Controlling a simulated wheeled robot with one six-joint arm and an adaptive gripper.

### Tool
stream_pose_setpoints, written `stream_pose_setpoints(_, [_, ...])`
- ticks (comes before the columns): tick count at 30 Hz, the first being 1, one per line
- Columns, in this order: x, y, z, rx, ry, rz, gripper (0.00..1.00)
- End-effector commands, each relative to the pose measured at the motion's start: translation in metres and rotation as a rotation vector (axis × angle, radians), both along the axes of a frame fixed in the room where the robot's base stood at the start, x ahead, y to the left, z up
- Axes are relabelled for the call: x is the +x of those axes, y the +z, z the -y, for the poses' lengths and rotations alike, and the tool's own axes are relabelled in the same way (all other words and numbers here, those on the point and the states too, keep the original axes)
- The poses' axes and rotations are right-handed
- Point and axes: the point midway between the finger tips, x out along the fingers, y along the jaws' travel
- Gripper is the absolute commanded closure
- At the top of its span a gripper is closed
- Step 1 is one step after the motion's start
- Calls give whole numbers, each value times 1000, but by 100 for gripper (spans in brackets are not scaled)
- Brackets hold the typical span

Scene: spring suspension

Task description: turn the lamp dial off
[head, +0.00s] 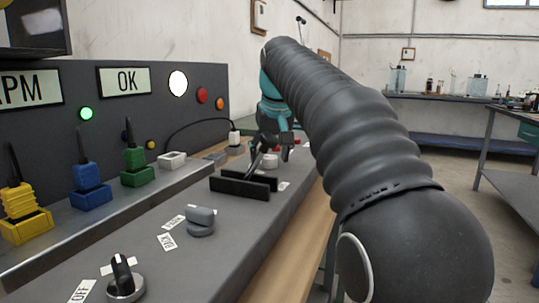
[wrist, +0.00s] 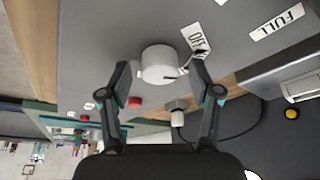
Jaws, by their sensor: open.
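A round white dial (wrist: 158,63) stands on the grey panel in the wrist view. A label reading OFF (wrist: 196,40) lies beside it, and a label reading FULL (wrist: 276,25) lies further right. A small dark mark shows at the dial's right edge; I cannot tell its exact setting. My gripper (wrist: 161,72) is open, with one finger on each side of the dial. A gap shows at the left finger; I cannot tell whether the right finger touches. In the head view my gripper (head: 269,160) is low over the far part of the panel, largely hiding the dial.
Black upright rails (head: 240,187) stand just in front of my gripper. A grey knob (head: 201,221) and a black-and-silver dial (head: 124,280) marked OFF sit nearer. A red button (wrist: 135,101) and a white plug (wrist: 177,117) lie close by.

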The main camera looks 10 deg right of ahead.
Motion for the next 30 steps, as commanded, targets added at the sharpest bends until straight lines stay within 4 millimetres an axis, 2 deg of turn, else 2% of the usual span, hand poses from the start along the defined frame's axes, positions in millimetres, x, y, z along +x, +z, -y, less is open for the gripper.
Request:
stream_pose_setpoints(1, [0,0,0,0,0,0,37])
stream_pose_setpoints(6, [0,0,0,0,0,0,79])
stream_pose_setpoints(8, [0,0,0,0,0,-1,94])
stream_pose_setpoints(9, [0,0,0,0,0,-1,97])
stream_pose_setpoints(20, [0,2,0,0,62,-2,97])
stream_pose_setpoints(30, [0,2,2,2,308,-2,97])
